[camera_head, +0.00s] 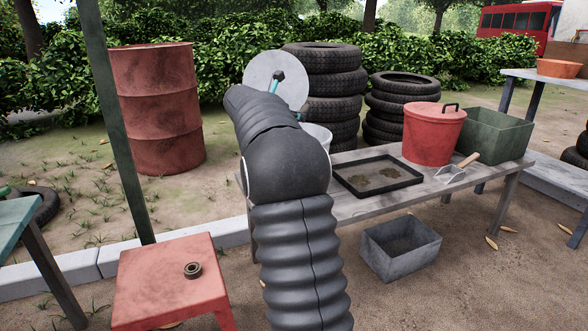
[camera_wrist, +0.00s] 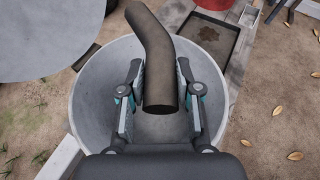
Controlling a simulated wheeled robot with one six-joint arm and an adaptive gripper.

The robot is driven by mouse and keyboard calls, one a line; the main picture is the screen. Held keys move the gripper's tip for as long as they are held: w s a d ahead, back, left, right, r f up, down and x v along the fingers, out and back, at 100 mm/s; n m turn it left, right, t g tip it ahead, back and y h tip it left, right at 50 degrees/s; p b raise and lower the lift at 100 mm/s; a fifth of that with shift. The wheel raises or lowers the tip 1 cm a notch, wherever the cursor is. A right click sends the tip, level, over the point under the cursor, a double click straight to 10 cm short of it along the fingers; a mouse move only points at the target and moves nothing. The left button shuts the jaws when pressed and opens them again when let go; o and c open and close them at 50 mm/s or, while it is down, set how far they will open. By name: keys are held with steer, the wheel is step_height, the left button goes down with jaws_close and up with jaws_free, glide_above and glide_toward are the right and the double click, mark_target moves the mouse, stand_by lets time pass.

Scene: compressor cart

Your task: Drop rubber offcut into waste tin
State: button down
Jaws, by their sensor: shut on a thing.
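My gripper (camera_wrist: 161,78) is shut on the rubber offcut (camera_wrist: 160,55), a dark, bent piece of hose, in the wrist view. The offcut's near open end points toward the wrist camera and its far end bends up-left. Below it is a round, light grey, open tin (camera_wrist: 95,100), probably the waste tin; the offcut and fingers overlap its opening. How high they are above it I cannot tell. In the head view my arm hides most of the tin (camera_head: 318,137) and the offcut.
On the bench are a black-rimmed tray (camera_head: 345,179), a red lidded bucket (camera_head: 432,138), a trowel (camera_head: 457,168) and a green crate (camera_head: 497,137). A grey box (camera_head: 400,262) is below. A red stool (camera_head: 165,270) stands front left.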

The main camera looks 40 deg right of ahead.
steer(key=c, duration=0.7)
jaws_free()
steer(key=v, duration=1.2)
steer(key=shift+f, duration=0.1)
